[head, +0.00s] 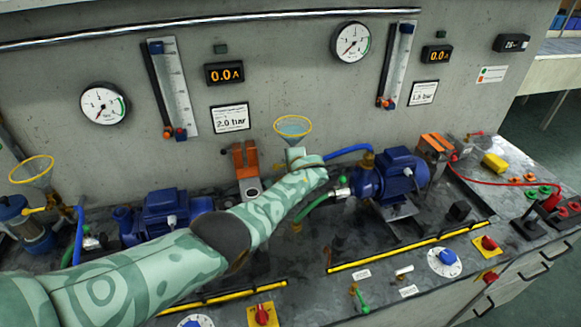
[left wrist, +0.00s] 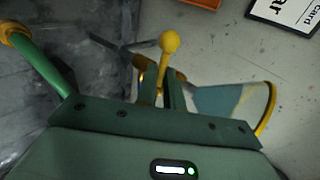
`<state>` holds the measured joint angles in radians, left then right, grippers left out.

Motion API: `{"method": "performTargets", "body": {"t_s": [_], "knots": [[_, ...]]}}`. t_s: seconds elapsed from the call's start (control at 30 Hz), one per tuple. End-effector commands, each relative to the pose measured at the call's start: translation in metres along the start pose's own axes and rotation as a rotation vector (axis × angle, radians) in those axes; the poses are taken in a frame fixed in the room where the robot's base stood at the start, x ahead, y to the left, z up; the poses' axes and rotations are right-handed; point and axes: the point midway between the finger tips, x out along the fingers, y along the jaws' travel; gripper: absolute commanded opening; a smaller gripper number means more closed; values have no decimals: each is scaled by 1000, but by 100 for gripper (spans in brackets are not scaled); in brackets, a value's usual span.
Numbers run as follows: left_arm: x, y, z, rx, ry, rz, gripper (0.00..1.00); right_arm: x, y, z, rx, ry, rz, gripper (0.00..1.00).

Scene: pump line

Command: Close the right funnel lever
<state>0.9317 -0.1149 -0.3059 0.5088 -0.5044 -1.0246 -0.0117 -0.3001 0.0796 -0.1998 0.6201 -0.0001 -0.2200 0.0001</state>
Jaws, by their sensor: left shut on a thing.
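The right funnel (head: 293,127), with a yellow rim and bluish contents, stands behind my left gripper (head: 298,158). In the left wrist view the funnel (left wrist: 232,100) is tilted in the picture, just right of the fingers. The funnel lever (left wrist: 169,43) has a round yellow knob that shows past the fingertips. My left gripper (left wrist: 163,92) is shut on this lever, with the knob beyond the fingers. In the head view the gripper and arm hide the lever. My right gripper is in neither view.
A blue pump motor (head: 398,172) is close right of my left gripper, with a blue hose (head: 348,150) beside it. An orange bracket (head: 245,160) stands just left. The left funnel (head: 31,170) is at the far left. A gauge panel (head: 270,65) rises behind.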

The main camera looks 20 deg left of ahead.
Motion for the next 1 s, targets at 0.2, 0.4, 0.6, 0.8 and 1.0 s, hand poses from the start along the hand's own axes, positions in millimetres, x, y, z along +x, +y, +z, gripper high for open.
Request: {"method": "performTargets", "body": {"t_s": [0.2,0.4,0.6,0.8,1.0], "knots": [[0,2,0,13,-9,3,0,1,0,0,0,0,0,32],[0,1,0,13,-9,3,0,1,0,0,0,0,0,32],[0,1,0,12,-8,2,30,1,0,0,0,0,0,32],[0,0,0,11,-8,1,30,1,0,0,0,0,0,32],[-12,-4,0,11,-7,1,30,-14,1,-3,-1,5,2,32]]}}
